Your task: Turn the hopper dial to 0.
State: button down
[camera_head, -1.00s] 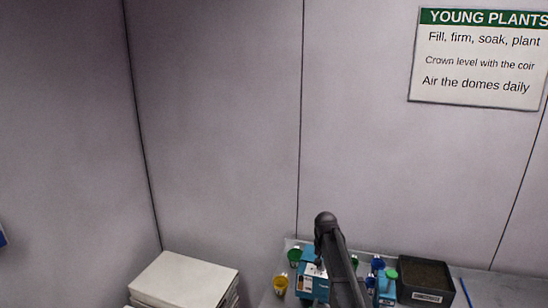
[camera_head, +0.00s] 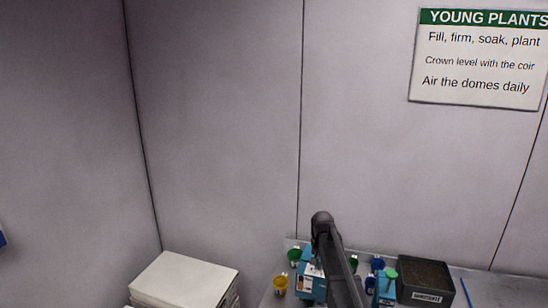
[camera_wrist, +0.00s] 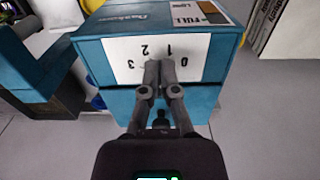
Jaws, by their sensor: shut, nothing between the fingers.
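The hopper is a blue box (camera_wrist: 215,100) filling the upper middle of the wrist view. Its white dial plate (camera_wrist: 120,46) bears the numbers 0, 1, 2 and 3, seen upside down, with 0 at the right and 3 at the left. My gripper (camera_wrist: 159,68) is shut and empty, its fingertips over the plate just below the 1 and 2. I cannot tell whether they touch it. The fingers hide the plate's middle, and no pointer shows clearly. In the head view a blue box (camera_head: 305,287) stands partly behind my arm; my gripper is not visible there.
In the head view a yellow cup (camera_head: 281,284) and a green cup (camera_head: 294,255) stand left of the box. A blue cup (camera_head: 377,263) and a dark labelled tray (camera_head: 446,291) are at right. A pale stack (camera_head: 185,280) stands lower left. A second teal box (camera_wrist: 25,62) is left in the wrist view.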

jog(key=shift+w+a, duration=0.15)
jog(key=shift+a, duration=0.05)
jog(key=shift+s+a, duration=0.25)
jog(key=shift+s, duration=0.1)
dwell(0.4)
notch_tip(320, 180, up, 6)
jog(key=p, duration=0.6)
dwell(0.3)
jog(key=s+d+f+n+b, duration=0.1)
jog(key=s+f+b, duration=0.9)
jog(key=s, duration=0.3)
jog(key=s+f+n+b, duration=0.2)
jog(key=s+f+b, duration=0.8)
jog(key=s, duration=0.4)
jog(key=shift+d+n, duration=0.3)
jog(key=shift+d, duration=0.05)
